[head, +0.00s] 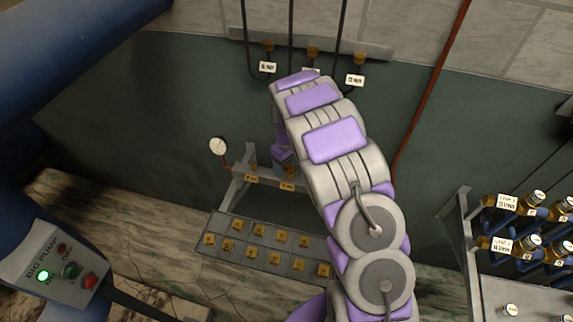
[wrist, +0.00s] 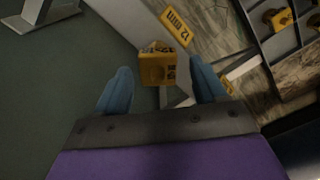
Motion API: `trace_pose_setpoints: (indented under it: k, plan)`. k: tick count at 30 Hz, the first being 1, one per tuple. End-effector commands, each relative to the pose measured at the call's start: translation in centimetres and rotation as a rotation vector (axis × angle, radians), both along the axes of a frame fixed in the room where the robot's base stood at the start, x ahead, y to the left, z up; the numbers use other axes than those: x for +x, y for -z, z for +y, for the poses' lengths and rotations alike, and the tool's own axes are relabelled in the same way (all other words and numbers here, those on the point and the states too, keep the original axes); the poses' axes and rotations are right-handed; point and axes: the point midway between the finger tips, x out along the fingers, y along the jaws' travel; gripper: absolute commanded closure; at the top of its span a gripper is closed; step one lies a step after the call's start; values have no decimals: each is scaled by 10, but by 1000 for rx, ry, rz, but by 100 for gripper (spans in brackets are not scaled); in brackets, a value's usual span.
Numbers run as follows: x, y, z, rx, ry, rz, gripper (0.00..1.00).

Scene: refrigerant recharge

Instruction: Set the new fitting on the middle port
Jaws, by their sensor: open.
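My gripper (wrist: 161,70) is open, its two blue fingers spread. A yellow block-shaped fitting (wrist: 157,70) shows between the fingertips in the wrist view, with a visible gap to each finger. It sits by a grey rail with a yellow number label (wrist: 176,26). In the head view my gripper (head: 283,158) is low behind my arm, close to the rail of a grey stand (head: 268,184) with yellow labels. My arm hides part of this rail, so I cannot tell which port the fitting is at. Several yellow fittings lie in a compartmented tray (head: 258,262) below.
A round gauge (head: 218,147) stands left of the rail. Dark hoses hang from a wall bar (head: 375,50) with white tags. A rack of yellow bottles (head: 530,246) is at the right. A control box (head: 55,268) with a lit green lamp is at lower left.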

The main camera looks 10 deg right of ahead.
Motion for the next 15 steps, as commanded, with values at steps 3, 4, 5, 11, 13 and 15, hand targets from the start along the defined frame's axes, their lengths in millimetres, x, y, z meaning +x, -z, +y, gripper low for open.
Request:
trace_pose_setpoints:
  k: [3, 4, 5, 11, 13, 15]
  plan:
    - [0, -2, 0, 0, 0, 0, 29]
    - [0, -4, 0, 0, 0, -1, 29]
    - [1, -6, 0, 0, 0, -1, 29]
    - [1, -38, 0, -1, 0, -4, 29]
    - [1, -54, 0, -1, 0, -4, 29]
    - [3, -71, 0, -1, 0, -7, 29]
